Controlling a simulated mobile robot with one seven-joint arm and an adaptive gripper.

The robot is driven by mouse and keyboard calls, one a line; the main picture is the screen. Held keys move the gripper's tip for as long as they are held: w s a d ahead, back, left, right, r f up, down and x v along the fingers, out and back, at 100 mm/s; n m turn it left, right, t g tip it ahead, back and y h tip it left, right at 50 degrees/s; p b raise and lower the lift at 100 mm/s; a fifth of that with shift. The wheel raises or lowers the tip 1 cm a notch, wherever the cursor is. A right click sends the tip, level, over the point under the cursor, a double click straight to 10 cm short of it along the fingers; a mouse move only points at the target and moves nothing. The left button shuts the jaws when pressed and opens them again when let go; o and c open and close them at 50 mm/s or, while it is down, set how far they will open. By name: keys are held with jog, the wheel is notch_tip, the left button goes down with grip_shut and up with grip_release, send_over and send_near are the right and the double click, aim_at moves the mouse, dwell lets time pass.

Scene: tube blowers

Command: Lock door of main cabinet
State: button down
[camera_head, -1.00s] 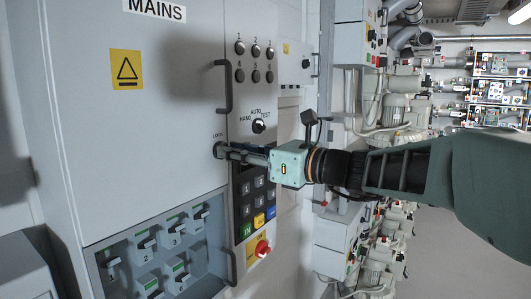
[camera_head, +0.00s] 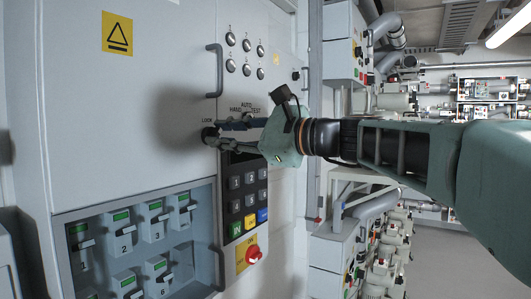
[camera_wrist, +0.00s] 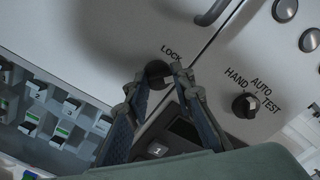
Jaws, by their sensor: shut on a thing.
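The main cabinet door (camera_head: 165,95) is a large grey panel with a yellow warning label, and it looks closed. The round dark lock knob (camera_head: 209,136) sits near its right edge, beside the word LOCK; in the wrist view the knob (camera_wrist: 156,69) is between the fingertips. My gripper (camera_head: 217,137) comes from the right and is shut on the lock knob; it also shows in the wrist view (camera_wrist: 155,82). The fingers hide part of the knob, so its exact angle is hard to tell.
A dark door handle (camera_head: 217,70) is just above the knob. The AUTO/HAND/TEST selector is mostly behind my gripper but clear in the wrist view (camera_wrist: 245,104). A keypad (camera_head: 243,190) and red emergency button (camera_head: 253,254) lie below. A breaker compartment (camera_head: 205,242) is lower left.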

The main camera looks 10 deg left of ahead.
jog(key=shift+s+a+f+n+b, duration=0.1)
jog(key=shift+n+b, duration=1.7)
jog(key=shift+n, duration=0.15)
jog(key=shift+s+f+n+b, duration=0.1)
jog(key=shift+n+b, duration=1.65)
jog(key=shift+n, duration=0.2)
jog(key=shift+r+n, duration=0.1)
jog(key=shift+n, duration=0.2)
jog(key=c, duration=1.7)
grip_release()
jog(key=shift+o, duration=0.2)
jog(key=v, duration=1.2)
